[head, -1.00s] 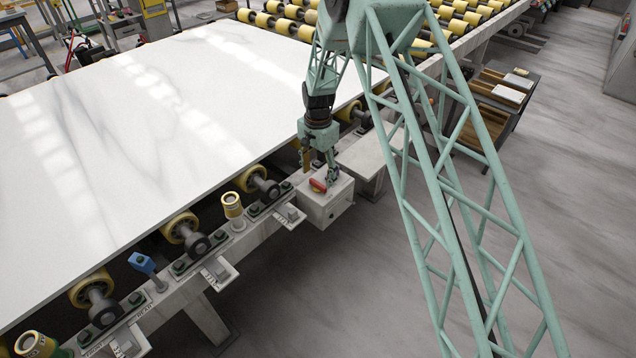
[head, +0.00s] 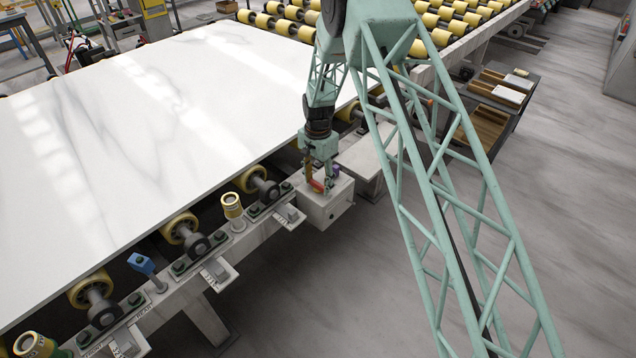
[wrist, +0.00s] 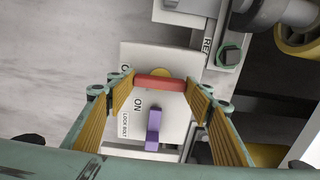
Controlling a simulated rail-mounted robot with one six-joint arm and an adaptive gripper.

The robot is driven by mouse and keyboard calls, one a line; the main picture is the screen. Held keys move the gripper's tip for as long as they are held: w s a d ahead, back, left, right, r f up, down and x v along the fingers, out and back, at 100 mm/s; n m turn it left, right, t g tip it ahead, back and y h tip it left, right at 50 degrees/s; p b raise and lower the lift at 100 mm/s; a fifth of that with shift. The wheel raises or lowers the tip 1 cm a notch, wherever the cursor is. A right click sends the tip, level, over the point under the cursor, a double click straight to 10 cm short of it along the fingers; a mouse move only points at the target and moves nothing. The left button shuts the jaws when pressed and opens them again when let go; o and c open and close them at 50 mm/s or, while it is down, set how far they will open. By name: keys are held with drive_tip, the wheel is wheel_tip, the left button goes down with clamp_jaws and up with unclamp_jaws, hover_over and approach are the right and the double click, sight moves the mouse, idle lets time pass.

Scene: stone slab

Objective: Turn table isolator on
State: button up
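The table isolator is a pale box (head: 326,205) at the near edge of the slab table. It has a red handle (wrist: 160,84) over a yellow disc (wrist: 160,73), with the word ON below the handle in the wrist view. Another label at the left is partly hidden by a finger. A purple bolt (wrist: 153,130) stands by the LOCK BOLT label. My gripper (head: 320,187) is low over the box's top. In the wrist view its fingers (wrist: 160,86) are spread, with the handle lying across between the tips; I cannot tell whether they touch its ends.
A large white slab (head: 150,130) lies on the table to the left. Yellow rollers (head: 181,228) and a blue-topped post (head: 142,264) line the near rail. A flat pale ledge (head: 362,157) is just beyond the box. The floor at right is open.

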drive_tip(key=shift+c, duration=1.1)
